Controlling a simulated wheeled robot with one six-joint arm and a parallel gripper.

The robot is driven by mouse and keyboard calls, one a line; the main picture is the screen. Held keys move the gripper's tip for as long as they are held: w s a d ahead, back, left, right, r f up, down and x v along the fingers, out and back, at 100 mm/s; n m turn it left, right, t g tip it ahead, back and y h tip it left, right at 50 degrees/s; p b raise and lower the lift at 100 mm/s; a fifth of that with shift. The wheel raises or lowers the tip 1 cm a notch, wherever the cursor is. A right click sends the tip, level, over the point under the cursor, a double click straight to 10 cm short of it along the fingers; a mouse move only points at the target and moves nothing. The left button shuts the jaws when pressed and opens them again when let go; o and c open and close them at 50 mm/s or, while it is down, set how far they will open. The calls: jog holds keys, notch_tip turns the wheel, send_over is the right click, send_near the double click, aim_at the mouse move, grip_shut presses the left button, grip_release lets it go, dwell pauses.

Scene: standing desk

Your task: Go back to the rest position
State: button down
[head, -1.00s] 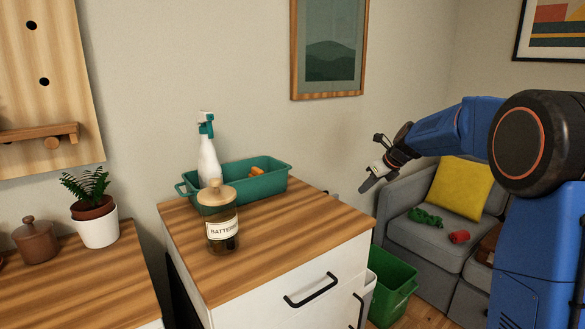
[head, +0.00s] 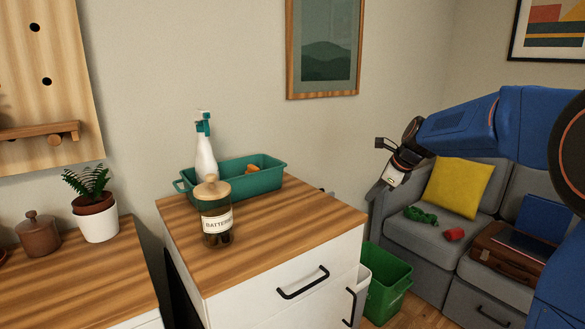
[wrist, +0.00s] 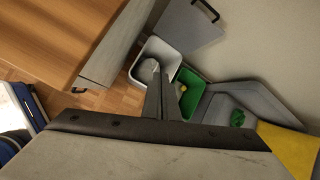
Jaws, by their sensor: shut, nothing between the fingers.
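My gripper (head: 374,194) is in the air to the right of the wooden-topped cabinet (head: 275,243), in front of the grey sofa. It points downward and is shut and empty. In the wrist view its closed fingers (wrist: 160,75) point toward a white bin (wrist: 155,60) and a green bin (wrist: 191,89) on the floor below. My blue arm reaches in from the right edge of the head view.
The cabinet top holds a battery jar (head: 216,215), a spray bottle (head: 205,155) and a teal tray (head: 255,180) with an orange item. The sofa (head: 420,240) has a yellow cushion (head: 458,188), a green item, a red item and a brown case (head: 500,252). A potted plant (head: 97,215) stands left.

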jog(key=s+d+f+n+h, duration=0.1)
jog(key=s+f+n, duration=0.2)
jog(key=s+n, duration=0.5)
jog(key=s+d+f+n+h, duration=0.1)
jog(key=s+f+n, duration=0.2)
jog(key=s, duration=1.8)
jog(key=s+d+f+n+h, duration=0.1)
jog(key=s+f+n, duration=0.2)
jog(key=s+n, duration=0.9)
jog(key=s, duration=0.3)
jog(key=shift+d+n+g+h, duration=0.25)
jog(key=shift+n+g+h, duration=0.05)
